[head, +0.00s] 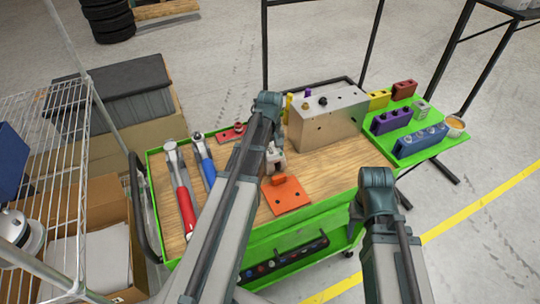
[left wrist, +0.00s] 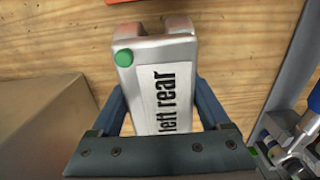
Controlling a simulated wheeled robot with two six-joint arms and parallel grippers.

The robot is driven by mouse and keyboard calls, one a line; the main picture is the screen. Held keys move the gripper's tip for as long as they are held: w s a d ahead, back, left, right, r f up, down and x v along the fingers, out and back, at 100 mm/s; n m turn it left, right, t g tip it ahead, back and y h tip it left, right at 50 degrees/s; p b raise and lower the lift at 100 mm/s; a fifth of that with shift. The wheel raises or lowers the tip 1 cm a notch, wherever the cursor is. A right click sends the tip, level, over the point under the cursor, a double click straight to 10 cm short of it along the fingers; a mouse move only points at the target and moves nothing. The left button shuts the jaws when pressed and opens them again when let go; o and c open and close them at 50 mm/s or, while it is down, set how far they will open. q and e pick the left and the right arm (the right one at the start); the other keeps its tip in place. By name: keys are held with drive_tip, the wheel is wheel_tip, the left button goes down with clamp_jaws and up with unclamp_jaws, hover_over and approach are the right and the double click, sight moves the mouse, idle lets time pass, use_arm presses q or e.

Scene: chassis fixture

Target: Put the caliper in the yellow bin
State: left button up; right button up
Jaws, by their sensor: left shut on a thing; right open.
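My left gripper (left wrist: 158,95) is shut on the silver caliper (left wrist: 155,50), one finger on each side. The caliper has a green dot and a white label reading "left rear". In the head view the caliper (head: 275,158) shows just right of my left arm, which hides part of it, over the wooden top. I cannot tell whether it touches the wood. My right arm (head: 376,185) is at the cart's front right edge. My right gripper is open and apart from the caliper; its fingers are hard to make out. I cannot make out a yellow bin.
The green cart's wooden top (head: 330,165) bears an orange plate (head: 286,196), a large metal block (head: 327,120), a red-handled wrench (head: 184,205) and a blue-handled wrench (head: 204,160). A green side shelf (head: 440,148) holds several coloured blocks and a bowl (head: 455,124). A wire rack (head: 50,150) stands left.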

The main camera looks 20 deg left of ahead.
use_arm(q)
clamp_jaws()
drive_tip(key=shift+r, duration=0.1)
wheel_tip(320, 180, up, 10)
drive_tip(key=p, duration=1)
